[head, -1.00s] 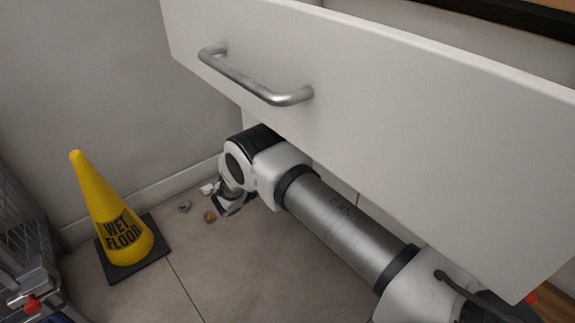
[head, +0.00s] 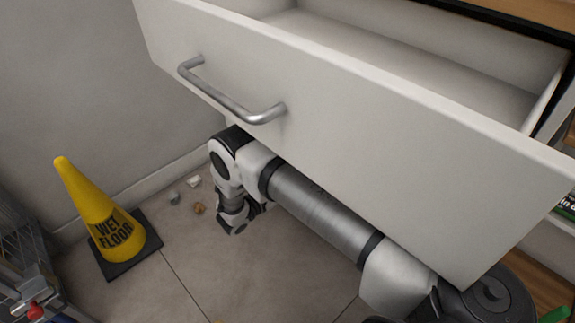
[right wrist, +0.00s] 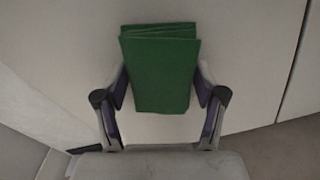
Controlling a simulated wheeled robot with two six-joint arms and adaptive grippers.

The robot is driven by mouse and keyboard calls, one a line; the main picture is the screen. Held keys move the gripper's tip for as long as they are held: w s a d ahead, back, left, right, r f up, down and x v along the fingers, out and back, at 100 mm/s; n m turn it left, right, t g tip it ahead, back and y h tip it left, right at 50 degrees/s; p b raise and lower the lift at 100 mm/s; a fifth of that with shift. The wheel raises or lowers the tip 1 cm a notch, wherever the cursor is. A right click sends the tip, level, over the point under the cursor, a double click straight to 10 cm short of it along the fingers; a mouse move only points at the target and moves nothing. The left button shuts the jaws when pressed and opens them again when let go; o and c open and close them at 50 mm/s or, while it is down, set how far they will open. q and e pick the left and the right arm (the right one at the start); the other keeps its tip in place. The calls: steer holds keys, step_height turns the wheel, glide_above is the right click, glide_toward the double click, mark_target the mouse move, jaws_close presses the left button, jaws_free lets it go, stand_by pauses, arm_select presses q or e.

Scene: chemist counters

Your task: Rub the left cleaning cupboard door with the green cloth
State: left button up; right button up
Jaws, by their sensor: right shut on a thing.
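The green cloth (right wrist: 162,72) is folded and clamped between the two fingers of my right gripper (right wrist: 161,90) in the right wrist view. Behind it is a pale, flat cupboard door (right wrist: 250,65) with a dark seam at its right. I cannot tell whether the cloth touches it. In the head view my right arm reaches in from the lower right, under the open drawer, with its wrist bent down near the floor. The drawer hides the cupboard front and the cloth there. My left gripper is not in view.
A white drawer (head: 330,135) with a metal bar handle (head: 230,95) stands open and empty where visible, above my right arm. A yellow wet-floor cone (head: 95,210) stands at the left. Small bits of litter (head: 198,208) lie on the floor near the wall.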

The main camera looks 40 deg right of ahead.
steer(key=r, duration=0.1)
steer(key=s+r, duration=0.1)
steer(key=r+p, duration=0.1)
steer(key=shift+s+d, duration=0.25)
steer(key=shift+s, duration=0.1)
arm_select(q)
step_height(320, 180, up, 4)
arm_select(e)
steer(key=shift+s+f, duration=0.1)
steer(key=shift+s, duration=0.15)
steer(key=shift+f, duration=0.1)
steer(key=shift+w+a+f+b, duration=0.1)
steer(key=shift+w+f+b, duration=0.1)
steer(key=shift+w+b, duration=0.15)
arm_select(q)
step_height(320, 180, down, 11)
steer(key=b, duration=0.9)
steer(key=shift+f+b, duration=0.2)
steer(key=shift+b, duration=0.15)
arm_select(e)
steer(key=w, duration=0.3)
steer(key=w+a, duration=0.1)
steer(key=w, duration=0.2)
steer(key=w+r, duration=0.1)
steer(key=w, duration=0.3)
steer(key=shift+a, duration=0.15)
